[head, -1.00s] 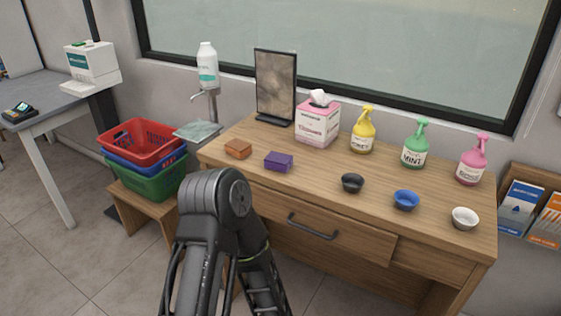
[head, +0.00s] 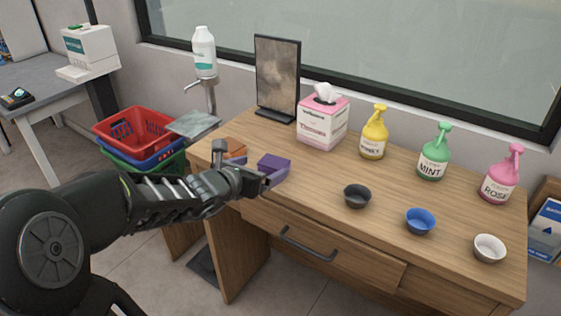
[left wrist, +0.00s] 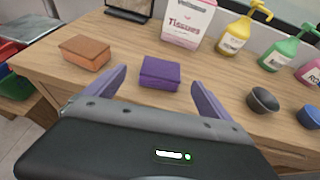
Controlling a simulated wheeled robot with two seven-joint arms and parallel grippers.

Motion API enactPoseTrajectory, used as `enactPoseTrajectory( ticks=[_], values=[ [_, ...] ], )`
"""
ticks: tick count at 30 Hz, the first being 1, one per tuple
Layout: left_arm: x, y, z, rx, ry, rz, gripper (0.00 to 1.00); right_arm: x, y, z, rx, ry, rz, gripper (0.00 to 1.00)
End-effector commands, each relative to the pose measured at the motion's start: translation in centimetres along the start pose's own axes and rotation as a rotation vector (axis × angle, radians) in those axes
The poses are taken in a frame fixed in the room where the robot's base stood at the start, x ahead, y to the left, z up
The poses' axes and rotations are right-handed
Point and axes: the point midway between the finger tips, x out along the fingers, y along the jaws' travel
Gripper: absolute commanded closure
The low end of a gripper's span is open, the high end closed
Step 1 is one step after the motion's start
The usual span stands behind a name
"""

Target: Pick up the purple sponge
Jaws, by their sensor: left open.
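The purple sponge (head: 273,164) lies on the wooden counter near its front edge. In the left wrist view the purple sponge (left wrist: 160,72) shows ahead of the fingers, in line with the gap between them. My left gripper (head: 262,180) is open and reaches in from the left, close to the sponge's near side. In the left wrist view its two purple-grey fingers (left wrist: 158,88) stand apart with nothing between their bases. I cannot tell whether the fingertips overlap the sponge's sides. My right gripper is not in view.
An orange sponge (head: 232,149) lies just left of the purple one, partly behind my gripper. A tissue box (head: 322,122) and mirror (head: 277,78) stand behind. A black bowl (head: 357,196), a blue bowl (head: 420,221) and pump bottles are to the right.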

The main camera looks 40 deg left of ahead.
Motion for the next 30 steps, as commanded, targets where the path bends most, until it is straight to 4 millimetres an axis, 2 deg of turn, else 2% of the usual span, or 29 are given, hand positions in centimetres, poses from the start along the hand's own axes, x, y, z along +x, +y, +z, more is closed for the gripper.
enactPoseTrajectory(
  ticks=[8,15,25,30],
  values=[
    [0.2,0.0,-0.1,0.002,0.003,-0.001,0.06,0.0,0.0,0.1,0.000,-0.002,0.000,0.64],
    [2.5,-0.1,-0.2,0.003,0.005,-0.002,0.06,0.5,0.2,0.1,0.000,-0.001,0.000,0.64],
    [2.8,-0.1,-0.1,0.003,0.004,-0.001,0.06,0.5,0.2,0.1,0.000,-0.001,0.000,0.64],
    [4.4,-0.2,-0.2,0.003,0.006,-0.003,0.06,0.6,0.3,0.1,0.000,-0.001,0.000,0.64]
  ],
)
